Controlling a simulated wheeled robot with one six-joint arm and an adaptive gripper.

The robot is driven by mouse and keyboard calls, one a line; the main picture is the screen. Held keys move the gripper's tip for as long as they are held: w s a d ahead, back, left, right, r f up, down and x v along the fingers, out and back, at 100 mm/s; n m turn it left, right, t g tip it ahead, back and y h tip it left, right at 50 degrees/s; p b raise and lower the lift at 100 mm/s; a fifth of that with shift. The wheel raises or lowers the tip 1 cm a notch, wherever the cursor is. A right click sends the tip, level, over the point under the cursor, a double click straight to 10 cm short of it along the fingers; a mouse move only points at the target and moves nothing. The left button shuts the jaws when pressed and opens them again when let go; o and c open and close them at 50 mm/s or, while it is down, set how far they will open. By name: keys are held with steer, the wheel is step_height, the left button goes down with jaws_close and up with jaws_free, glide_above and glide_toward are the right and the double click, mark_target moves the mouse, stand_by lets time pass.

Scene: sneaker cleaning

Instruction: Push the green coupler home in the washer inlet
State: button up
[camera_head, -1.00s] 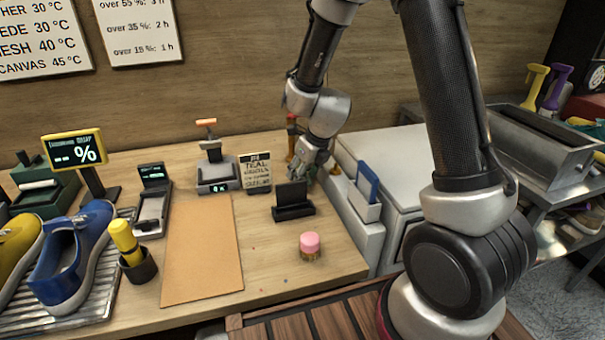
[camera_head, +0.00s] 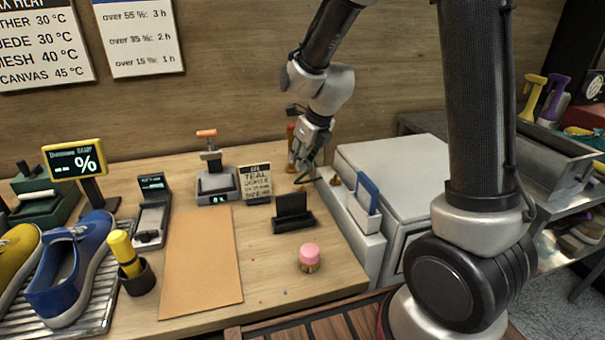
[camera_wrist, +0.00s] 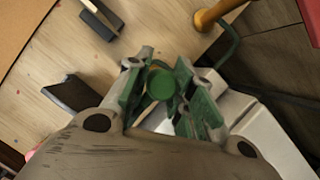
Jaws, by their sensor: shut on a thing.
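My gripper (camera_head: 302,168) is at the back of the bench, left of the white washer (camera_head: 395,152). In the wrist view its green-padded fingers (camera_wrist: 160,88) are shut on the green coupler (camera_wrist: 161,83), whose round end shows between them. A green hose (camera_wrist: 231,42) loops beside the gripper. Small brass-coloured fittings (camera_head: 335,180) show at the washer's back left corner; I cannot tell which is the inlet. The coupler looks apart from them. The washer's white casing (camera_wrist: 262,135) is below right of the fingers in the wrist view.
A pink-topped jar (camera_head: 309,257) is near the front edge.

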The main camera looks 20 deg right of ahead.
steer(key=s+d+r, duration=0.2)
steer(key=d+r, duration=0.2)
steer(key=d, duration=0.5)
steer(key=shift+d+r, duration=0.25)
steer(key=shift+r, duration=0.05)
steer(key=shift+f, duration=0.1)
steer(key=shift+f, duration=2.8)
steer(key=shift+f, duration=0.8)
steer(key=shift+r, duration=0.45)
steer(key=shift+f, duration=0.6)
stand_by(0.4)
